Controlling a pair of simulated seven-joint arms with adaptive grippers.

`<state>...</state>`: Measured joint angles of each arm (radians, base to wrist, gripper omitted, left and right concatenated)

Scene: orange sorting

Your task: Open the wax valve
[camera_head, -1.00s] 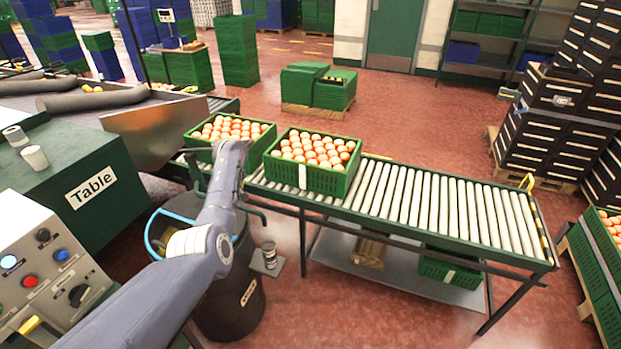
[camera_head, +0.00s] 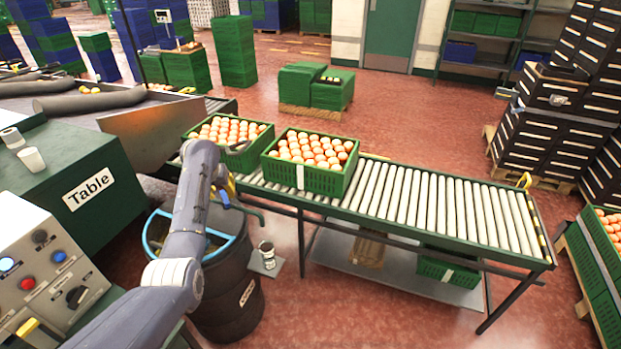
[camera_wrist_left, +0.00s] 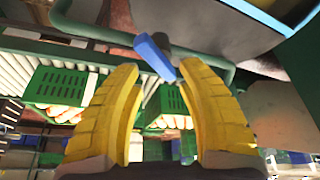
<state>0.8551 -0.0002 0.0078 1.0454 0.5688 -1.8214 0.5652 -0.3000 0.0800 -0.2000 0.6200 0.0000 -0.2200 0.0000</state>
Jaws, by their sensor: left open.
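The wax valve shows as a blue lever (camera_wrist_left: 154,56) on a green pipe (camera_wrist_left: 110,32) in the left wrist view. In the head view the blue lever (camera_head: 224,198) is small, just above the drum's right rim. My left gripper (camera_wrist_left: 159,68) has two yellow fingers, open. In the wrist view the lever's lower end appears between the fingertips; I cannot tell whether they touch it. In the head view the left gripper (camera_head: 232,186) is partly hidden behind my forearm, close to the lever. My right gripper is not in view.
A dark drum (camera_head: 229,290) with a blue rim stands under my left arm. A roller conveyor (camera_head: 430,205) carries a green crate of oranges (camera_head: 308,183) beside the gripper, with another crate (camera_head: 262,142) behind. A control panel (camera_head: 40,285) is at lower left.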

